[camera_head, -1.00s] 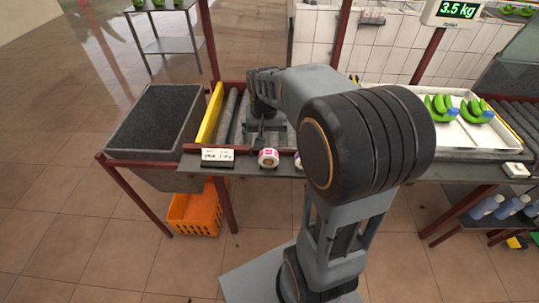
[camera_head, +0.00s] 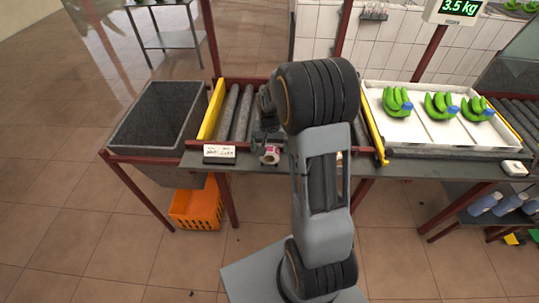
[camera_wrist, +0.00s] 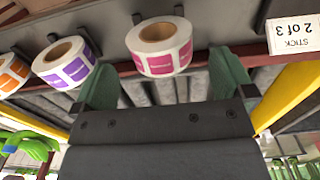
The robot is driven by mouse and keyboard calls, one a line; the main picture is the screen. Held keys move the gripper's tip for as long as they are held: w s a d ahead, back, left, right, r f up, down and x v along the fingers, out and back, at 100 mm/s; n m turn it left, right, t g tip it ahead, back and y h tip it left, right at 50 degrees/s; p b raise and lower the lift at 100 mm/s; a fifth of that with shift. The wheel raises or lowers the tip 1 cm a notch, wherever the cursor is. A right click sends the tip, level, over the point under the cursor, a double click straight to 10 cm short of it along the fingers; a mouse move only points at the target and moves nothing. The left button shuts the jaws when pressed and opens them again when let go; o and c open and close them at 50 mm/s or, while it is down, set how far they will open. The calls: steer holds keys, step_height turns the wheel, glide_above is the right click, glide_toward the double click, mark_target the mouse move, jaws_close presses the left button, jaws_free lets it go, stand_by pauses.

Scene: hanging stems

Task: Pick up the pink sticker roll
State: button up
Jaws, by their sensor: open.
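The pink sticker roll (camera_head: 270,156) is a white ring with pink labels, on the front ledge of the roller bench. In the wrist view the pink sticker roll (camera_wrist: 163,62) shows just beyond the gap between my green fingertips. My gripper (camera_wrist: 165,68) is open and empty, with a finger to each side of the gap. In the head view my gripper (camera_head: 268,141) is just behind the roll and partly hidden by my arm. I cannot tell if a finger touches the roll.
A purple roll (camera_wrist: 65,62) and an orange roll (camera_wrist: 10,75) stand left of the pink one in the wrist view. A sign (camera_wrist: 294,33) reads "STICK 2 of 3". A grey bin (camera_head: 120,139) is at left, a white banana tray (camera_head: 376,100) at right.

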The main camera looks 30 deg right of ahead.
mark_target(270, 149)
steer(key=shift+f+p, duration=0.5)
steer(key=shift+f, duration=1.95)
steer(key=c, duration=1)
steer(key=shift+r, duration=0.1)
